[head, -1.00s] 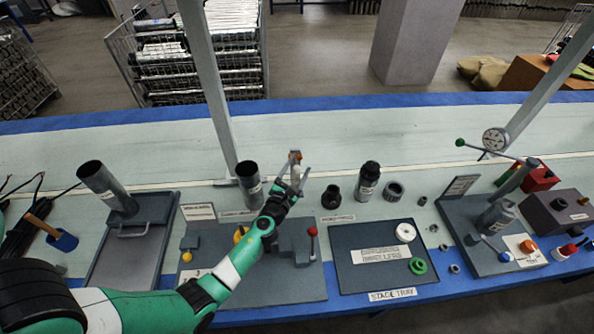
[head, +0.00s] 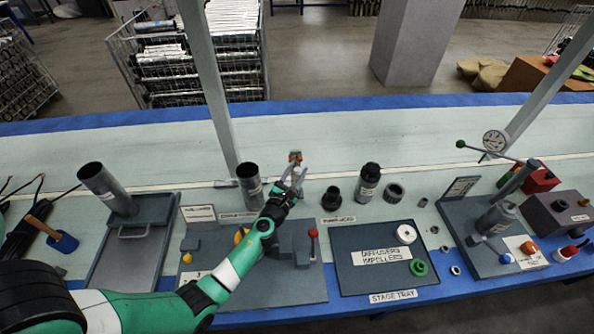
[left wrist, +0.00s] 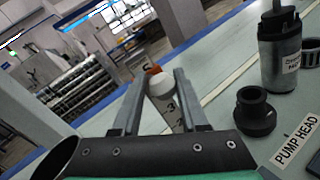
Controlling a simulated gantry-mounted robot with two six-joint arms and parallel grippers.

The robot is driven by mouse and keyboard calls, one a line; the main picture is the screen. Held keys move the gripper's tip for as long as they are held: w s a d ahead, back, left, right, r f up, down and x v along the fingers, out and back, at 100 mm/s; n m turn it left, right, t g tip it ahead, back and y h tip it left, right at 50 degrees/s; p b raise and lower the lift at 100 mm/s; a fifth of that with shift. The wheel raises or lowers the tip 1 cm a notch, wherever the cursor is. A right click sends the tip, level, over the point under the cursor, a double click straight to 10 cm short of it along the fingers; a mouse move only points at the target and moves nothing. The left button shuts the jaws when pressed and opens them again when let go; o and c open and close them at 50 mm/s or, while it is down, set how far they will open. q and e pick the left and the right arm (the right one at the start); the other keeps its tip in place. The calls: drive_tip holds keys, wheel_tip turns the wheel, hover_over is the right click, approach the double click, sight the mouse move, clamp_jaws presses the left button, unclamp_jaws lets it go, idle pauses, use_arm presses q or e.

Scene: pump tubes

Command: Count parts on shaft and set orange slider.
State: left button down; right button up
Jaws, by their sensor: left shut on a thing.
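My left gripper (head: 293,178) reaches over the grey board from the left. In the left wrist view my left gripper (left wrist: 157,100) has its fingers either side of a white piece marked with numbers (left wrist: 165,90), closed on it. The orange slider (head: 295,156) shows just beyond the fingertips. It also shows in the left wrist view (left wrist: 152,70), at the far end of the white piece. The fingers hide part of the piece. I cannot make out a shaft with parts. My right gripper is not in view.
The grey board (head: 230,290) carries a red-knobbed lever (head: 313,240). A stage tray (head: 385,285) holds a white ring (head: 406,234) and a green ring (head: 418,267). A dark tube (head: 249,183) stands left of the gripper. The black pump head (head: 331,198) stands to its right.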

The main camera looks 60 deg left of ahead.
use_arm(q)
drive_tip(key=shift+w+d, duration=0.1)
drive_tip(key=shift+d, duration=0.05)
idle(0.6)
wheel_tip(320, 180, down, 4)
drive_tip(key=b, duration=0.4)
drive_tip(key=c, duration=0.5)
unclamp_jaws()
drive_tip(key=shift+c, duration=0.2)
drive_tip(key=p+v, duration=0.2)
drive_tip(key=v, duration=0.9)
drive_tip(key=shift+s+d, duration=0.2)
drive_tip(key=shift+d, duration=0.05)
